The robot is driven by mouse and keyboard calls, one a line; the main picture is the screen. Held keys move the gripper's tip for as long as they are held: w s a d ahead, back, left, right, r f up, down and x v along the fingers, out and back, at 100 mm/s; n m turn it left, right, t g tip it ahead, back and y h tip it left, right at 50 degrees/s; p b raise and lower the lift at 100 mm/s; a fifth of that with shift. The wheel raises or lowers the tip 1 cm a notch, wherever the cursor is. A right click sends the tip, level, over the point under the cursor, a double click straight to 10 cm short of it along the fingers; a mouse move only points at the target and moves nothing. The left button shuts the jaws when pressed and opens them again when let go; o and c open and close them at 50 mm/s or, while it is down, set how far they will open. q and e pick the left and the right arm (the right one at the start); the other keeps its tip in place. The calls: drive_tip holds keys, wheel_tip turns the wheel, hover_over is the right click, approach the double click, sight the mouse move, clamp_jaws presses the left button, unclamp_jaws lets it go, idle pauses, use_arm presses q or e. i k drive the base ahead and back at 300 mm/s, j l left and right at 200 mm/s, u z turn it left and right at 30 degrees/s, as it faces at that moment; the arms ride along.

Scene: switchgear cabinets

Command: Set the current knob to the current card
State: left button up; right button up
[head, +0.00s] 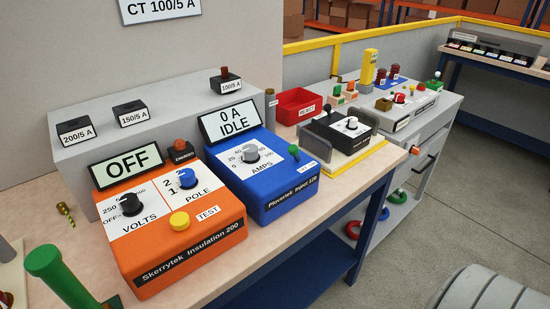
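The current knob is the grey AMPS knob (251,155) on the white dial plate of the blue injection box (270,196). Its scale shows 0, 20, 40 and 60, with other marks hard to read; the exact pointer direction is too small to tell. The blue box's display (230,121) reads "0 A IDLE". A white card (159,8) on the wall at the top reads "CT 100/5 A"; its upper edge is cut off. I cannot tell whether this is the current card. Neither of my grippers is in view.
An orange insulation tester (186,235) stands left of the blue box, its display reading "OFF". Behind is a grey block (185,110) with sockets marked 200/5, 150/5 and 100/5 A. A red tray (298,106) lies right. A green cylinder (50,262) rises at the lower left.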

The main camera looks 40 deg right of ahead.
sight(250, 156)
drive_tip(key=z, duration=1)
